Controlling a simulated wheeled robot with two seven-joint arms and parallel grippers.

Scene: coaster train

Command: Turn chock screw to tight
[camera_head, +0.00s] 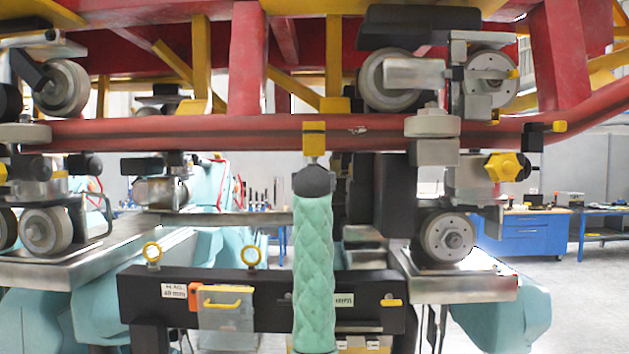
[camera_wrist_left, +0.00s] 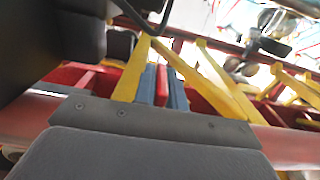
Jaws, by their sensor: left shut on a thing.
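A yellow star-shaped knob (camera_head: 503,167), which looks like the chock screw, sits on a grey metal block right of centre, just below the red rail (camera_head: 230,133). How tight it is cannot be told. No gripper is seen touching this knob. A dark grey body with a screwed strip (camera_wrist_left: 150,120), seemingly part of my left gripper, fills the bottom of the left wrist view, in front of the rail. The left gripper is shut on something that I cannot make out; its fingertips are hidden. My right gripper is in neither view.
A teal quilted post (camera_head: 314,265) stands upright in the middle, with a yellow block (camera_head: 314,137) above it. A black crossbeam (camera_head: 165,312) lies low in front. Wheels (camera_head: 447,237) flank the middle. A blue workbench (camera_head: 532,235) stands behind at right.

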